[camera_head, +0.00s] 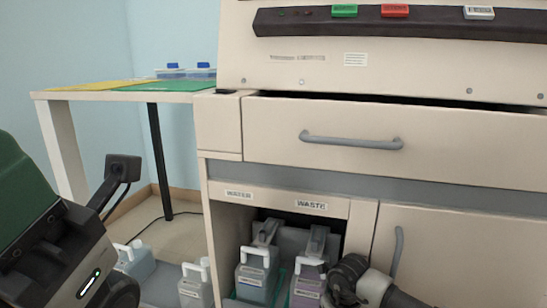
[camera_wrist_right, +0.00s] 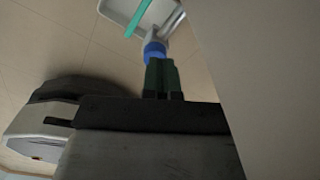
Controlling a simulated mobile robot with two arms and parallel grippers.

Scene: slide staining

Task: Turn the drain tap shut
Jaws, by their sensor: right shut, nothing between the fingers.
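In the right wrist view, my right gripper (camera_wrist_right: 162,64) has its two dark green fingers together, with nothing between them. A blue round part (camera_wrist_right: 155,51) on a pale grey pipe-like piece (camera_wrist_right: 165,28) lies just beyond the fingertips. It may be the drain tap. I cannot tell whether the fingertips touch it or how it is turned. In the head view, part of my right arm (camera_head: 352,277) is at the lower right, in front of the cabinet; its gripper does not show there. No tap can be made out in the head view. My left gripper is not in view.
The cabinet's open bay, under a WASTE label (camera_head: 311,206), holds a grey-green jug (camera_head: 257,280) and a purplish jug (camera_head: 306,290). Other jugs (camera_head: 193,288) stand to its left. A drawer handle (camera_head: 350,141) projects above. A white tray (camera_wrist_right: 118,10) with a teal strip shows in the wrist view.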

